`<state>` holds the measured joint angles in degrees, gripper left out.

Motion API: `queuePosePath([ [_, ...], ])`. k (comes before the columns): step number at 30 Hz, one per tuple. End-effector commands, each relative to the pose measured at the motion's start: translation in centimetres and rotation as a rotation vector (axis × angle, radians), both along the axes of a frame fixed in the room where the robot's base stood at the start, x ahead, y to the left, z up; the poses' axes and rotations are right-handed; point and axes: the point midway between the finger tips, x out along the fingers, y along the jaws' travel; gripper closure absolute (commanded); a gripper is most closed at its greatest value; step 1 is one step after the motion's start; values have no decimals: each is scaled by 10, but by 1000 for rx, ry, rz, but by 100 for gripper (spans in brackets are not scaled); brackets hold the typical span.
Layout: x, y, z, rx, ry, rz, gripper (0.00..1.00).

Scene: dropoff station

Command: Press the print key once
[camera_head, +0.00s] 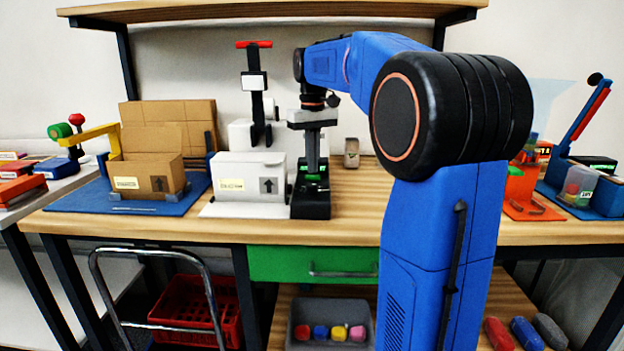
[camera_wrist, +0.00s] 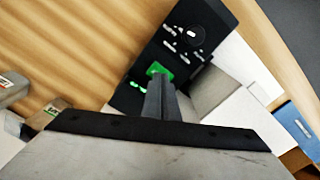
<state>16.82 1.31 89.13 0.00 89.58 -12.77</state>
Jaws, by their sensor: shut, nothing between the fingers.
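A black device (camera_head: 311,203) stands on the wooden bench, right of the white box, with green lit parts on its top. In the wrist view the black device (camera_wrist: 185,40) shows a round dial, several small pale keys and a green square key (camera_wrist: 159,69). No lettering is readable, so I cannot tell for certain which key is print. My gripper (camera_head: 313,170) points down over the device. In the wrist view my gripper's fingers (camera_wrist: 157,80) are together and empty, their tips right at the green key's near edge. I cannot tell whether they touch it.
A white box (camera_head: 250,183) with an up-arrow label stands close left of the device. Brown cartons (camera_head: 150,175) sit on a blue mat (camera_head: 75,199) further left. A small grey item (camera_head: 351,153) stands behind right. Bare wood (camera_head: 352,205) lies right of the device.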

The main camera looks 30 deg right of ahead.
Motion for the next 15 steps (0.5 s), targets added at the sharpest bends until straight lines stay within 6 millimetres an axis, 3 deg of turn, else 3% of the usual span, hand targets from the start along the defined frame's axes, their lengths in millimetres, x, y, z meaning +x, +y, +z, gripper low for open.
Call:
queuePosePath([
  [15, 0, 0, 34, 0, -2, 0, 100],
])
